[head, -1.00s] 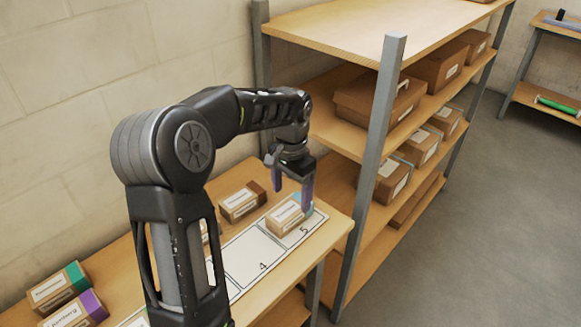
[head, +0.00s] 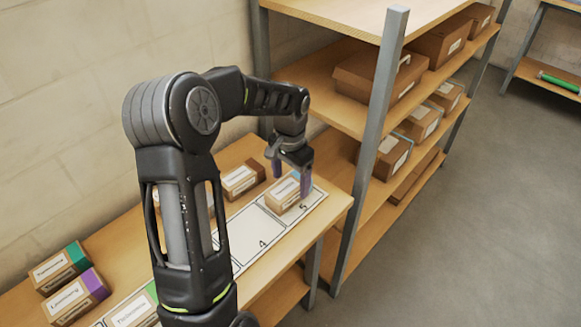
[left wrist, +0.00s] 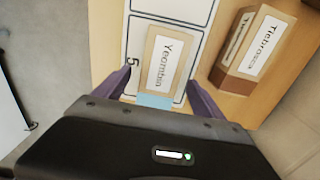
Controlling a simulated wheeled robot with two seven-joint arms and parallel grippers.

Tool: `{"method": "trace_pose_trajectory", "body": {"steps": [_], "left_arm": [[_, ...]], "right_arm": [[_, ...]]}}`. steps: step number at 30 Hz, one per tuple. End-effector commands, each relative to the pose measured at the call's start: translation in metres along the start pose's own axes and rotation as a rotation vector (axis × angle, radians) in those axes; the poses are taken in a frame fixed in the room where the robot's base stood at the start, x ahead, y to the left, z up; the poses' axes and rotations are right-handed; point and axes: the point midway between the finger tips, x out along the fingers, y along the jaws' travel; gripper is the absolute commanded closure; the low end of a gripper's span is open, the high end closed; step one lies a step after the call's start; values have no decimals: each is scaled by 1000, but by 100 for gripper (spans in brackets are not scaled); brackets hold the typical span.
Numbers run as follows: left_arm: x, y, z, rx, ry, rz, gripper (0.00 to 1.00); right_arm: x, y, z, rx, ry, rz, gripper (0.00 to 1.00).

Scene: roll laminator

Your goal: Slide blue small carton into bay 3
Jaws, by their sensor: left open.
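The blue small carton (head: 283,196), brown with a white label and a light-blue end, lies on bay 5 of the numbered strip (head: 240,236). My left gripper (head: 291,179) is open at its blue end. In the left wrist view the carton (left wrist: 166,60) lies between the two purple fingers of the gripper (left wrist: 161,88), with its blue end nearest the palm. Gaps show beside the carton, so the fingers do not appear closed on it. Bay 4 is empty. Bay 3 is hidden behind my left arm. My right gripper is not in view.
A brown-ended carton (head: 241,181) stands behind the strip, close to the gripper. Green-ended (head: 62,268) and purple-ended (head: 75,298) cartons stand at the far left; another green-ended carton (head: 134,309) is at the strip's near end. A shelf post (head: 380,130) rises right of the table.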

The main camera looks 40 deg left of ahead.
Motion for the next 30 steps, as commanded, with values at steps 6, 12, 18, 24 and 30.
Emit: {"method": "trace_pose_trajectory", "body": {"steps": [6,12,18,24,30], "left_arm": [[20,0,0,0,0,0,20],[22,0,0,0,0,0,20],[22,0,0,0,0,-1,28],[22,0,0,0,0,-1,45],[22,0,0,0,1,-1,61]], "right_arm": [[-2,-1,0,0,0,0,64],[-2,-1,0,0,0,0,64],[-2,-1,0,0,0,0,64],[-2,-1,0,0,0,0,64],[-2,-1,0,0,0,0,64]]}}
